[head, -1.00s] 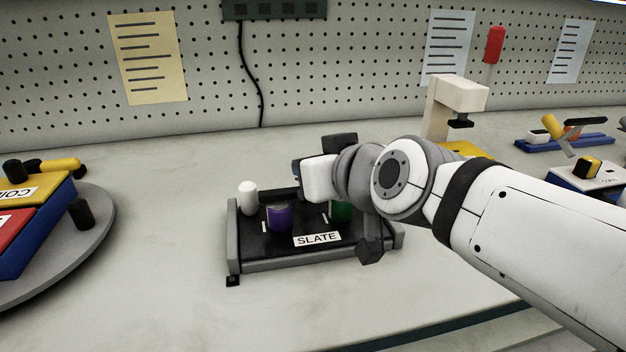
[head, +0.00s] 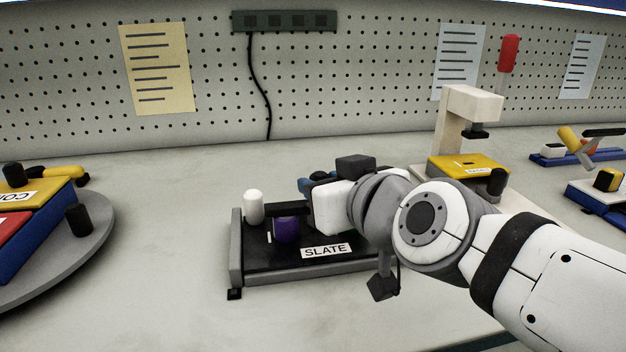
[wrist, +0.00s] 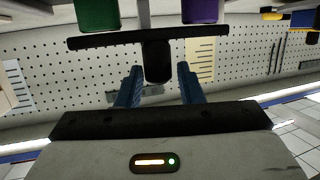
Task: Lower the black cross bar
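The black cross bar (wrist: 105,40) runs across the top of the wrist view, with a stubby black handle (wrist: 157,62) standing out from its middle. The blue fingers of my gripper (wrist: 158,72) are apart, one on each side of the handle, with a gap visible on the right; contact on the left cannot be told. In the head view one end of the bar (head: 287,208) shows across the upper part of the purple block (head: 286,230) on the black SLATE fixture (head: 262,258). My wrist hides the rest of the bar and the fixture's right part.
A white peg (head: 253,206) stands at the fixture's left. A grey round table (head: 98,235) with coloured blocks is at far left. A cream press (head: 468,105) with a yellow plate stands behind my arm. The bench in front of the fixture is clear.

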